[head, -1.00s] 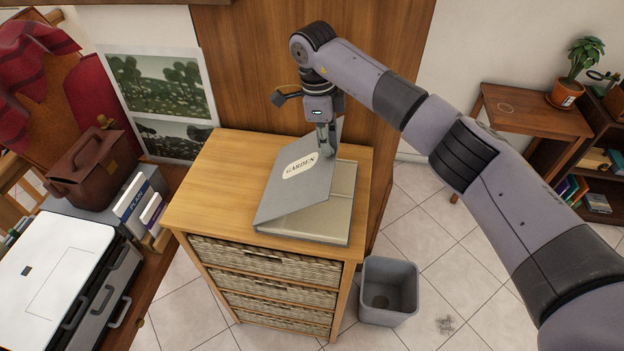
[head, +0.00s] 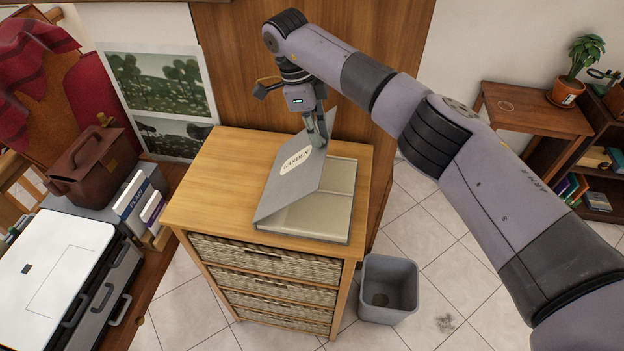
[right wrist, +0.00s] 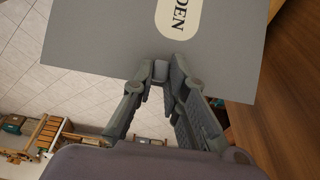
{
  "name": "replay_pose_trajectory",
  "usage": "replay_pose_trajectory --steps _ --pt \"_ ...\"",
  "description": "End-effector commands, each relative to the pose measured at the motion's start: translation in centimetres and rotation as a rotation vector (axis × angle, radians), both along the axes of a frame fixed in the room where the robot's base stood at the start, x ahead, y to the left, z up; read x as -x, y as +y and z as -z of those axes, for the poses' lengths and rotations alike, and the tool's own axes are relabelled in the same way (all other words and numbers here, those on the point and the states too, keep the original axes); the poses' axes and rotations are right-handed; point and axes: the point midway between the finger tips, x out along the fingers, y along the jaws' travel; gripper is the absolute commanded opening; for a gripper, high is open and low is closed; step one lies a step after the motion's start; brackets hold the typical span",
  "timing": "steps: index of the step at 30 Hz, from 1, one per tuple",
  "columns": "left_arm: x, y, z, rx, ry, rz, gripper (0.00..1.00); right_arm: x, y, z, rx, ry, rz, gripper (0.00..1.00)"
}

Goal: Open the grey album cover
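The grey album (head: 325,215) lies on top of a wooden drawer unit in the head view. Its grey cover (head: 288,190), with a white oval label reading "GARDEN", stands tilted up off the pale pages, hinged at the left and raised at the right. My right gripper (head: 322,142) is at the raised far right part of the cover. In the right wrist view the fingertips (right wrist: 163,75) come together at the edge of the cover (right wrist: 105,45); the gripper looks shut on it, though the exact contact is partly hidden. My left gripper is not in view.
The wooden drawer unit (head: 215,190) has free top to the left of the album. A grey bin (head: 405,290) stands on the floor at its right. A brown bag (head: 95,160) and a white-topped printer (head: 50,260) are at the left. A wooden panel (head: 245,70) rises behind.

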Motion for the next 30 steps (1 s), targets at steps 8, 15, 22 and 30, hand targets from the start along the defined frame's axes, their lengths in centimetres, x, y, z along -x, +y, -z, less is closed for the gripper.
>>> replay_pose_trajectory --steps 8,15,22,30 --pt "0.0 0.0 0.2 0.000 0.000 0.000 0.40 -0.5 1.9 -1.1 -0.002 -0.002 -0.002 0.09" --pt "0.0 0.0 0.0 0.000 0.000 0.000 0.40 -0.9 3.3 -2.0 -0.003 -0.004 -0.002 0.09" --pt "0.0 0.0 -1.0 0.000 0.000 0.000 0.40 -1.2 4.6 -2.8 -0.003 0.000 0.000 0.09" --pt "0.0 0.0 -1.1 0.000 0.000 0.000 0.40 -1.4 4.8 -3.0 -0.001 -0.003 -0.001 0.09"
